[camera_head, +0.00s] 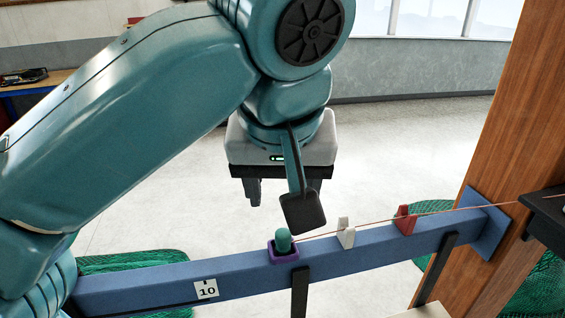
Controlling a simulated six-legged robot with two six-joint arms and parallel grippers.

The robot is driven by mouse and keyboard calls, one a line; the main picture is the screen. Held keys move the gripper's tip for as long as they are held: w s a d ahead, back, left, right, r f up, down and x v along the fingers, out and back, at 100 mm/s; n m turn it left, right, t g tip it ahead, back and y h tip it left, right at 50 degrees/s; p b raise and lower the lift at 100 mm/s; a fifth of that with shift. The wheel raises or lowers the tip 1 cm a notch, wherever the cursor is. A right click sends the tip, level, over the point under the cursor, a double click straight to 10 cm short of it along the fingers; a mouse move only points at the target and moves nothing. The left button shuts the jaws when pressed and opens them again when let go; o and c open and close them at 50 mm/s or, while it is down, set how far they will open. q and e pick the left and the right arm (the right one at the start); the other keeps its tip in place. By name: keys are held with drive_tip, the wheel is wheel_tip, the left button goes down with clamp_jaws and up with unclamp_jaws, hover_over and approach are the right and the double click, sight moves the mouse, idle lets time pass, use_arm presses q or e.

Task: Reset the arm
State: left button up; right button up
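My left arm, teal, comes in from the left and bends down at the top middle. My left gripper (282,192) points down with its dark fingers apart, nothing seen between them. A dark flat paddle-shaped part on its wrist hides part of the right finger. The gripper hangs above and behind the blue beam (230,277), apart from it. No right gripper can be made out.
On the beam are a green peg in a purple holder (284,254), a white clip (345,234) and a red clip (404,221). A thin orange-pink line (465,209) runs right toward a black ledge-like object (548,222) by the wooden post (509,124). Green netting (125,262) lies behind.

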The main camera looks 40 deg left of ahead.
use_arm(q)
drive_tip(key=v, duration=0.2)
drive_tip(key=shift+s+d+r, duration=0.1)
drive_tip(key=shift+r, duration=0.1)
idle(0.5)
